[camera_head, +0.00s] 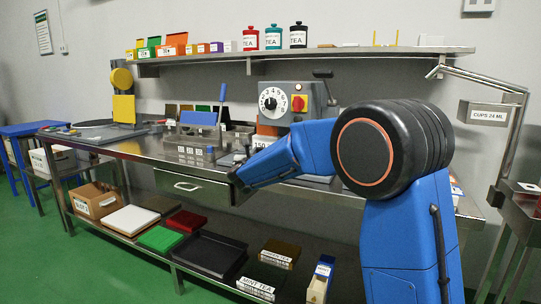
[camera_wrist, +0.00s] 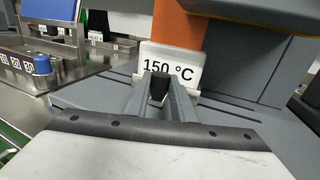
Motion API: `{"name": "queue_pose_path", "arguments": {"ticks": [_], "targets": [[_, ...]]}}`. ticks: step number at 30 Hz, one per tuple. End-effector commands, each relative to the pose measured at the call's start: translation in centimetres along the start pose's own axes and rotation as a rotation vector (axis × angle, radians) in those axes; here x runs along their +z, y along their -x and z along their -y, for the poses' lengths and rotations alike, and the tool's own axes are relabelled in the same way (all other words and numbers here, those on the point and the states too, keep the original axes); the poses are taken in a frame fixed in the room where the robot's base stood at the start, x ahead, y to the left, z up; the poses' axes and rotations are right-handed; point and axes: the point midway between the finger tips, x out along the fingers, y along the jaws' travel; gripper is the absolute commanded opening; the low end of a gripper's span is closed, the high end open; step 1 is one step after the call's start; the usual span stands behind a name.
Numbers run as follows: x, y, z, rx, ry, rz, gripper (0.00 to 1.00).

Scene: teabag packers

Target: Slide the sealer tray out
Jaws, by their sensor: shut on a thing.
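The sealer (camera_head: 291,97) is a grey machine with a numbered white dial and a red button on a yellow plate, standing at the back of the steel table. Its grey base (camera_wrist: 85,95) fills the middle of the wrist view, under a 150 °C sign (camera_wrist: 170,66). My gripper (camera_wrist: 160,84) is shut on a small black upright knob (camera_wrist: 158,87), which appears to be the sealer tray's handle. How far the tray is in or out cannot be told.
A drawer (camera_head: 190,186) is under the table (camera_head: 135,150). The lower shelf holds trays and boxes. A wall shelf (camera_head: 350,50) carries tea canisters.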

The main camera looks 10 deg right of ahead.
Motion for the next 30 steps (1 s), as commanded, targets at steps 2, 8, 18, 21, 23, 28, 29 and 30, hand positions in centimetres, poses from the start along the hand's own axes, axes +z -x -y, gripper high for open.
{"name": "queue_pose_path", "arguments": {"ticks": [2, 8, 18, 21, 23, 28, 29, 30], "targets": [[-0.1, -0.5, -1.6, 0.002, 0.000, -0.001, 0.00], [-0.1, -1.5, -4.8, 0.002, 0.001, 0.000, 0.00], [-0.1, -2.5, -8.0, 0.001, -0.001, -0.001, 0.00], [0.0, -2.7, -8.4, 0.001, -0.001, -0.001, 0.00], [-0.1, -2.7, -8.6, 0.001, 0.000, -0.001, 0.00], [0.0, -2.8, -8.8, 0.002, 0.001, 0.000, 0.00], [0.0, -2.8, -8.8, 0.003, 0.001, 0.000, 0.00], [0.0, -2.8, -8.8, 0.003, 0.001, 0.000, 0.00]]}}
